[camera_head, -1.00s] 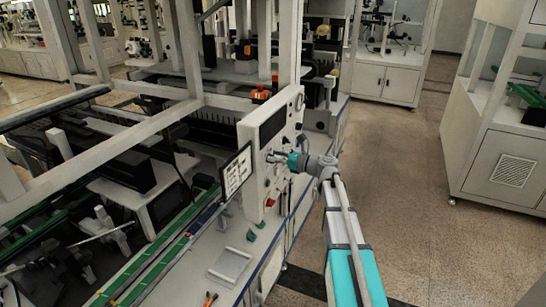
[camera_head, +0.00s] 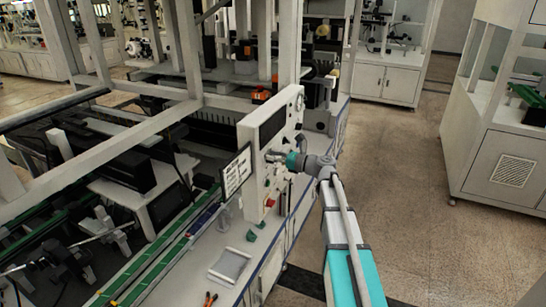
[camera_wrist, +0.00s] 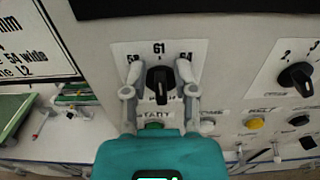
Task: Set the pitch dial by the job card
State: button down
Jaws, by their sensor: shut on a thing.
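The pitch dial (camera_wrist: 160,78) is a black knob on a white plate marked 61 at the top, 64 at right and a partly hidden number at left. Its pointer seems to face up, near 61. My gripper (camera_wrist: 160,90) has one finger on each side of the knob and is shut on it. In the head view my gripper (camera_head: 280,157) is at the front of the pale control panel (camera_head: 253,190); the knob is hidden there. The job card (camera_head: 236,171) stands left of the panel; the wrist view shows part of the card (camera_wrist: 35,40), reading "54 wide" and "L2".
A second black dial (camera_wrist: 297,78) sits to the right, with a yellow button (camera_wrist: 253,124) and other controls below. A green button (camera_wrist: 155,126) marked START is just under the pitch dial, partly covered by my gripper. A shallow grey tray (camera_head: 229,266) lies on the bench. Open floor lies right.

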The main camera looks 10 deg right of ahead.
jog(key=shift+s+f+n, duration=0.1)
jog(key=shift+f+n, duration=0.05)
jog(key=shift+n, duration=0.15)
jog(key=shift+s+a+f+n+b, duration=0.1)
jog(key=shift+s+n, duration=0.05)
jog(key=shift+n, duration=1.25)
jog(key=shift+s+a+f+n+b, duration=0.1)
jog(key=shift+n, duration=1.3)
jog(key=shift+s+a+f+n+b, duration=0.1)
jog(key=shift+s+n, duration=0.05)
jog(key=shift+n, duration=1.25)
jog(key=c, duration=0.7)
grip_release()
jog(key=shift+d, duration=0.2)
jog(key=v, duration=1.1)
jog(key=shift+s+d, duration=0.2)
jog(key=shift+d, duration=0.05)
